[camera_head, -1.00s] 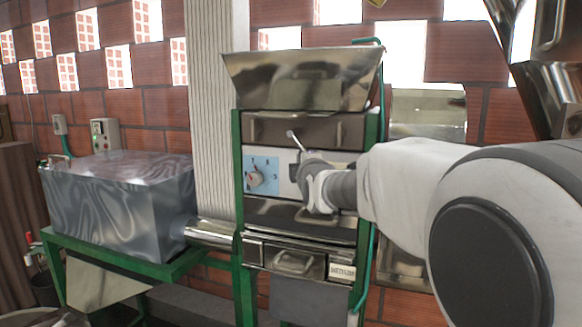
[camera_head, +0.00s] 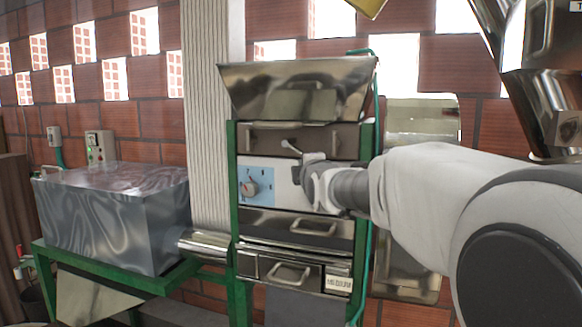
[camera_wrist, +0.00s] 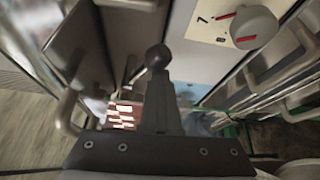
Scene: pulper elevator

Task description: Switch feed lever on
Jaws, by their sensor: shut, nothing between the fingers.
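The feed lever (camera_head: 291,147) looks like a thin pale rod at the upper front of the pulper (camera_head: 295,225). It slants up and left from beside my gripper (camera_head: 304,162), which is in front of the panel. In the wrist view, a dark ball knob (camera_wrist: 157,56) on a short rod shows just beyond the tips of my gripper (camera_wrist: 160,85). The fingers are shut together and empty. I cannot tell whether they touch the knob. My gripper hides part of the lever's lower end in the head view.
Steel drawers with handles (camera_head: 288,274) are below, a hopper (camera_head: 297,92) above. A steel box (camera_head: 115,215) on a green stand is at left.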

